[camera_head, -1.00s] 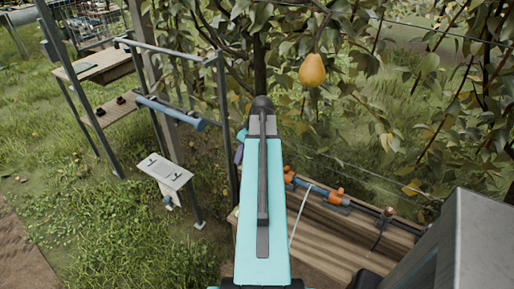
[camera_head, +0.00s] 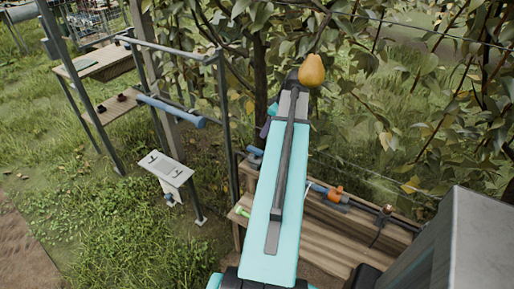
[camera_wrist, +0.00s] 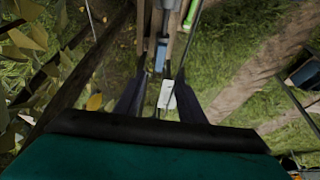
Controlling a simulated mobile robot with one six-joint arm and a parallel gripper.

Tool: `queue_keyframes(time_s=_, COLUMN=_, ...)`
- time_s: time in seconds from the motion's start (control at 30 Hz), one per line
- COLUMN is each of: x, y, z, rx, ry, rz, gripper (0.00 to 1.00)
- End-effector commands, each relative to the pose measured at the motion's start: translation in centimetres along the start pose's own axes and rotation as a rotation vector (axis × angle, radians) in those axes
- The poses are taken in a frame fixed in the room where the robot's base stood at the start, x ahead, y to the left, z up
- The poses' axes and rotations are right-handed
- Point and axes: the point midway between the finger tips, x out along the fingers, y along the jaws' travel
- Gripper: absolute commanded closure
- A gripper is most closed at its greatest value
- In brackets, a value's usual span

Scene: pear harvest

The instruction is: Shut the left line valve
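A blue line with an orange fitting (camera_head: 335,193) runs along the wooden bench in the head view. My arm hides the part of the line to its left. A blue-grey piece (camera_head: 255,152) shows at the bench's left end, just left of my arm. In the wrist view my gripper (camera_wrist: 160,82) has two dark fingers, spread apart with nothing held. A blue-grey fitting (camera_wrist: 160,55) and a white tag (camera_wrist: 168,96) appear between the fingers, beyond them. I cannot tell which way a valve handle is turned. The fingers are not clear in the head view.
The wooden bench (camera_head: 330,246) has a bright green item (camera_head: 242,211) at its left, seen also in the wrist view (camera_wrist: 191,14). A pear (camera_head: 312,70) hangs by my arm's far end. A metal frame with a blue roller (camera_head: 170,110) and a white panel (camera_head: 166,167) stand left.

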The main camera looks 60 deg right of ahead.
Motion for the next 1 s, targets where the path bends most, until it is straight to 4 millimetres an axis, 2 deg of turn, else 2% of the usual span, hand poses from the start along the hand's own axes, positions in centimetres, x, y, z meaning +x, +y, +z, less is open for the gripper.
queue_keyframes(time_s=0.27, x=1.7, y=0.0, z=0.0, rx=0.001, ry=-0.001, rz=-0.002, gripper=0.64)
queue_keyframes(time_s=1.0, x=8.8, y=0.0, z=0.0, rx=0.001, ry=-0.001, rz=-0.002, gripper=0.64)
